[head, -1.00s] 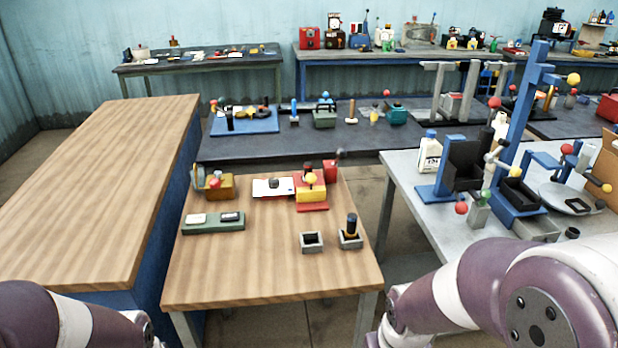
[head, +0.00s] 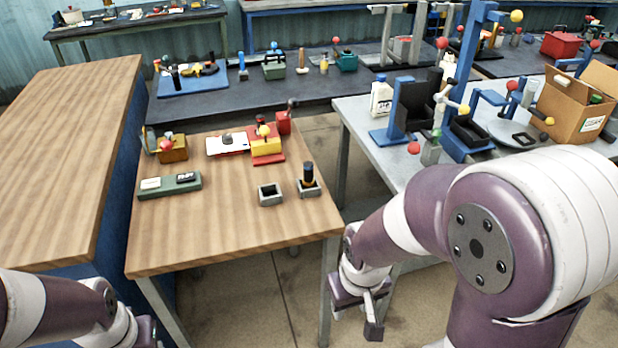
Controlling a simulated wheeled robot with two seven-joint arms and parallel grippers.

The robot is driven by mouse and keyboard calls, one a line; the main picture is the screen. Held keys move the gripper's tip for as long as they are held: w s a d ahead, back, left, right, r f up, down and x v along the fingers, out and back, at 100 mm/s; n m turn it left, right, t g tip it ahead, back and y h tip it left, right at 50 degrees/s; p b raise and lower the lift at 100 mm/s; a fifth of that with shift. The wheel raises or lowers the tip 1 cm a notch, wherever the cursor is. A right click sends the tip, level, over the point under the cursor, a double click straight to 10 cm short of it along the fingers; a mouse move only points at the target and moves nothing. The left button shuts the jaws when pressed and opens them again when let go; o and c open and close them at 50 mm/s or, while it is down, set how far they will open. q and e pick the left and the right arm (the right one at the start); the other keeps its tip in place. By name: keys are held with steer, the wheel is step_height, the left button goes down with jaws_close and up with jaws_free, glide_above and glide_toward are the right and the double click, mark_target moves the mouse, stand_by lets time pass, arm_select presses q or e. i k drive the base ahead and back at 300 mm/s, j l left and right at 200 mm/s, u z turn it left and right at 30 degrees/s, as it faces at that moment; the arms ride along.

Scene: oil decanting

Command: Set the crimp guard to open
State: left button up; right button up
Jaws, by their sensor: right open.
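On the small wooden table, a brass-yellow device (head: 173,148) with a red knob stands at the back left, with a thin upright panel at its left side. A red and yellow device (head: 266,146) with a lever stands at the back right, beside a red block (head: 284,122). I cannot tell for sure which part is the crimp guard, or its setting. My right gripper (head: 358,312) is open and empty, off the table's front right corner, apart from both devices. My left arm enters at the bottom left; its fingers are out of view.
The grey bench (head: 352,122) at right is crowded. The table's front is clear.

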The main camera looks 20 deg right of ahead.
mark_target(272, 145)
steer(key=i+u, duration=0.45)
steer(key=i, duration=0.7)
